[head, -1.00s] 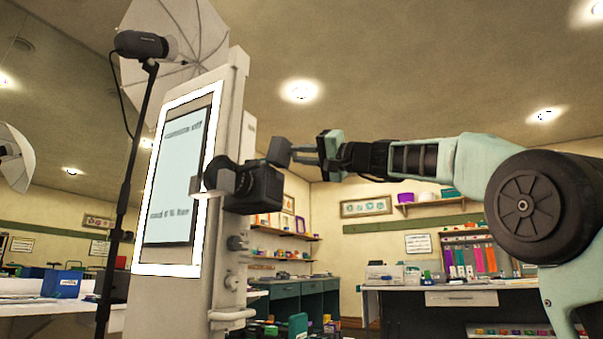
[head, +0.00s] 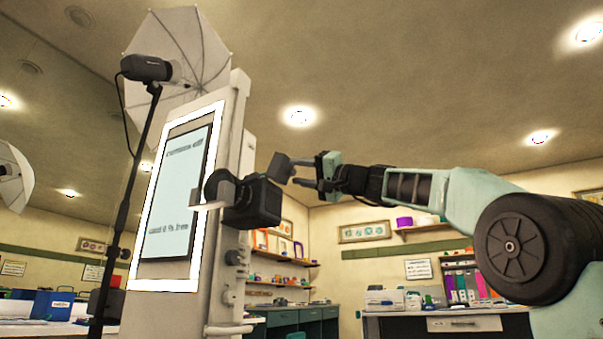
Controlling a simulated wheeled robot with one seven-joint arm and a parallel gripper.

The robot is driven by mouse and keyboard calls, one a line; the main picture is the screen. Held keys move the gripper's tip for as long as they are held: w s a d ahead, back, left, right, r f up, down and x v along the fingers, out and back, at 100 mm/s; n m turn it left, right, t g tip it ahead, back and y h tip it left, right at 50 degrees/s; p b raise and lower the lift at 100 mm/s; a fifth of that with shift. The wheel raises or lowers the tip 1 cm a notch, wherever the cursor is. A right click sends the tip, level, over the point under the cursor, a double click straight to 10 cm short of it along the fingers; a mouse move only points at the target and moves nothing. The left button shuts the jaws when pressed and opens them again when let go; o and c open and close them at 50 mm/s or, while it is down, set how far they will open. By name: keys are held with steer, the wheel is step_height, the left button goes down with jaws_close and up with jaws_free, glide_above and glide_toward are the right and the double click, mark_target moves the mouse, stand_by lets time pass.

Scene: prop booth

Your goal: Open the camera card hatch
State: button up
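A black camera (head: 254,203) is mounted on the right side of a pale upright booth panel (head: 228,150), its lens end toward the left. Whether a finger touches the block or camera is unclear.
The booth's lit screen (head: 178,195) faces left. A handle bar (head: 229,330) juts out low on the booth. Counters and shelves are farther back. The air below my forearm is clear.

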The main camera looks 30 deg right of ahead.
steer(key=b+v, duration=0.2)
steer(key=v, duration=1.5)
steer(key=shift+s, duration=0.2)
steer(key=shift+s, duration=0.1)
